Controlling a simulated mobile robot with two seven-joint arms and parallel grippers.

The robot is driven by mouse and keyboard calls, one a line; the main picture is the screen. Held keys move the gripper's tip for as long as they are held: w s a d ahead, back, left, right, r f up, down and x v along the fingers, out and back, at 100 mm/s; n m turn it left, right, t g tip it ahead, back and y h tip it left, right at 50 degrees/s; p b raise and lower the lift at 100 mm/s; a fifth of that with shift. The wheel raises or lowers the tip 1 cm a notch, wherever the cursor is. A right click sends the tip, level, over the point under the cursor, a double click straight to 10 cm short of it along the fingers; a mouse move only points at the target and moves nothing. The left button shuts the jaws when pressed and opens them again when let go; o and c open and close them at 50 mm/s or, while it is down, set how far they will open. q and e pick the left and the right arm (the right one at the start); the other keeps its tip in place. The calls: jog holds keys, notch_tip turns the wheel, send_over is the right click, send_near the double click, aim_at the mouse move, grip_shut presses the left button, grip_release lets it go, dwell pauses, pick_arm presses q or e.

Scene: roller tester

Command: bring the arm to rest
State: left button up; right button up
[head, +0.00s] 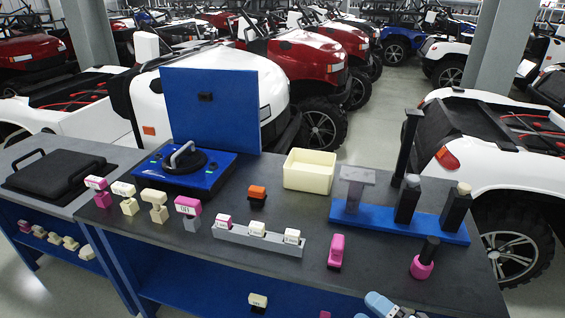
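A blue and light grey part of one of my arms shows at the bottom edge, right of the middle; no fingertips can be made out on it. Neither gripper can be seen. The blue tester (215,178) with a black round top and a grey handle stands at the back left of the dark table (300,198). A blue panel (230,124) stands upright behind it. A grey rack (225,234) in the front middle holds several small white and pink labelled pieces. A pink piece (336,250) stands to its right.
A cream bin (309,171) and an orange-topped block (257,195) stand in the middle. A blue base (377,219) at right carries tall dark posts. A dark cylinder with a pink bottom (424,259) stands near the right edge. Several labelled pieces line the left front. Carts stand behind.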

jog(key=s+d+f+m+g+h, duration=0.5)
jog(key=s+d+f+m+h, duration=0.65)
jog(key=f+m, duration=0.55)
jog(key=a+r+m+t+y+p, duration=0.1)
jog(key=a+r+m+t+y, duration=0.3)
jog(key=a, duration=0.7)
pick_arm(q)
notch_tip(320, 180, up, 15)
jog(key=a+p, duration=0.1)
jog(key=p, duration=1.7)
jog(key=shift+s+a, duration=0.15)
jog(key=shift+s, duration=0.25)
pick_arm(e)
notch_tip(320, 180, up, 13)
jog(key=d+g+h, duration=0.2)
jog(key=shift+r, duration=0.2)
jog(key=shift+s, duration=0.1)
